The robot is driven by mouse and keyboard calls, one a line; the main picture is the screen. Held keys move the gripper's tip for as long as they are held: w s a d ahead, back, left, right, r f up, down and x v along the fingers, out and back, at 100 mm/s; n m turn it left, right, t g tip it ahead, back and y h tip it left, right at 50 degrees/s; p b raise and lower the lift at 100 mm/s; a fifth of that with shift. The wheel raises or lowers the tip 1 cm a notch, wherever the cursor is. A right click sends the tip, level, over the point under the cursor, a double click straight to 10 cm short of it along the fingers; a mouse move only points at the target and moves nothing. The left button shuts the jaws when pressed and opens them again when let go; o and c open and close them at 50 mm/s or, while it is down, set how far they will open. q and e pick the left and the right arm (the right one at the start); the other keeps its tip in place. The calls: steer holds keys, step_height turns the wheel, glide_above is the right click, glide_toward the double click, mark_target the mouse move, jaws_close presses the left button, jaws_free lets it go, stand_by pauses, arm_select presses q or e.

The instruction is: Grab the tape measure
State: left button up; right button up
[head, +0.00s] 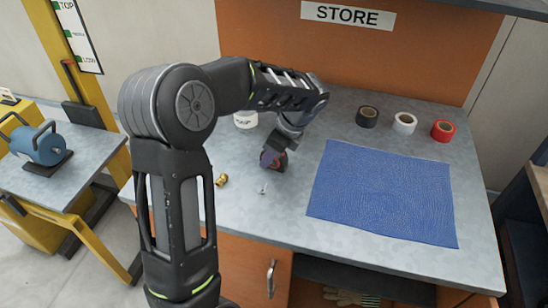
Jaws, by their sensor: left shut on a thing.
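My left arm reaches over the grey bench in the head view, and my left gripper (277,148) points down near the bench's middle. It is shut on a small dark thing with reddish parts, which appears to be the tape measure (268,160). The gripper hides part of it. I cannot tell whether it touches the bench top. My right gripper is not in view.
A blue mat (385,190) lies to the right on the bench (250,213). Black tape (367,117), white tape (404,123) and red tape (443,130) stand behind it. A brass fitting (221,180) and a small metal piece (263,188) lie nearby. A white tub (245,119) stands behind my arm.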

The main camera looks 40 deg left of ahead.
arm_select(q)
jaws_close()
steer(key=shift+r, duration=0.55)
step_height(320, 180, up, 9)
